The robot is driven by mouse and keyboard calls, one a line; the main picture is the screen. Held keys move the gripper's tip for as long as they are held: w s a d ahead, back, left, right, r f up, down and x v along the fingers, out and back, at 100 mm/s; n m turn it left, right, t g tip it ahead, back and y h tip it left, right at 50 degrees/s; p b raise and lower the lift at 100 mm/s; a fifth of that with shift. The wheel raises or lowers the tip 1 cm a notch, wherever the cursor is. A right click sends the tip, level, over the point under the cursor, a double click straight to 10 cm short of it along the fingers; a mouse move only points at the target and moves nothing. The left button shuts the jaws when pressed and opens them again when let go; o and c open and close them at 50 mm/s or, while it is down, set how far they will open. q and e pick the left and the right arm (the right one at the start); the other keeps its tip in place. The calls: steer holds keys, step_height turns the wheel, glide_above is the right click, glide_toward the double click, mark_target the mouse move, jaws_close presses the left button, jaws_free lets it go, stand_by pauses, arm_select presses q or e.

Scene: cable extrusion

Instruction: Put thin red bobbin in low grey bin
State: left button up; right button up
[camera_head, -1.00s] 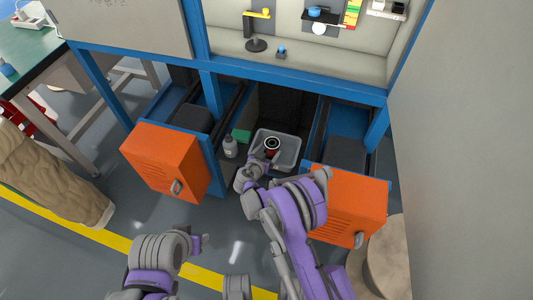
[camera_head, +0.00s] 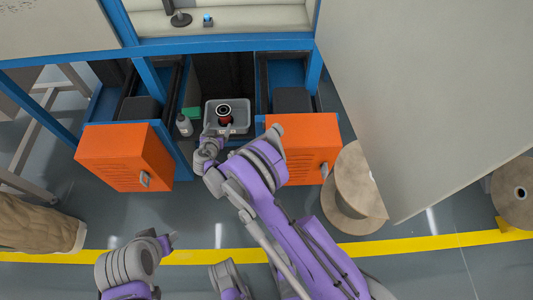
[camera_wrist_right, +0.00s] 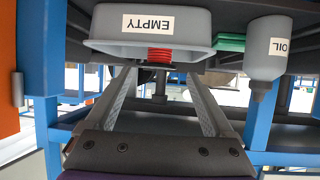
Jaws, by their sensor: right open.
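My right gripper (camera_head: 220,133) is at the bin's near side. Its fingers (camera_wrist_right: 163,80) are apart with nothing between them, and the bobbin lies beyond their tips. My left gripper (camera_head: 168,243) is low at the left, away from the bin; its jaws are unclear.
A grey bottle (camera_head: 185,125), labelled "OIL" in the wrist view, and a green box (camera_head: 191,113) stand left of the bin. Orange drawers (camera_head: 124,157) and (camera_head: 304,146) stick out on both sides. A large wooden spool (camera_head: 352,190) stands at right.

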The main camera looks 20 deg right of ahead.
steer(key=s+d+r+n+g, duration=0.1)
steer(key=s+d+r+g, duration=0.1)
steer(key=s+d+r, duration=0.5)
steer(key=s+d+r+g, duration=0.2)
steer(key=s+d+r, duration=0.35)
steer(key=r, duration=0.45)
steer(key=s+r+n+g+y, duration=0.1)
steer(key=s+y, duration=0.1)
steer(key=s, duration=1.2)
steer(key=s+d+r+n+g+y, duration=0.1)
steer(key=s+r+n+g+y, duration=0.1)
steer(key=s, duration=1.3)
steer(key=shift+d+n+y, duration=0.25)
steer(key=shift+n+y, duration=0.05)
steer(key=shift+y, duration=0.2)
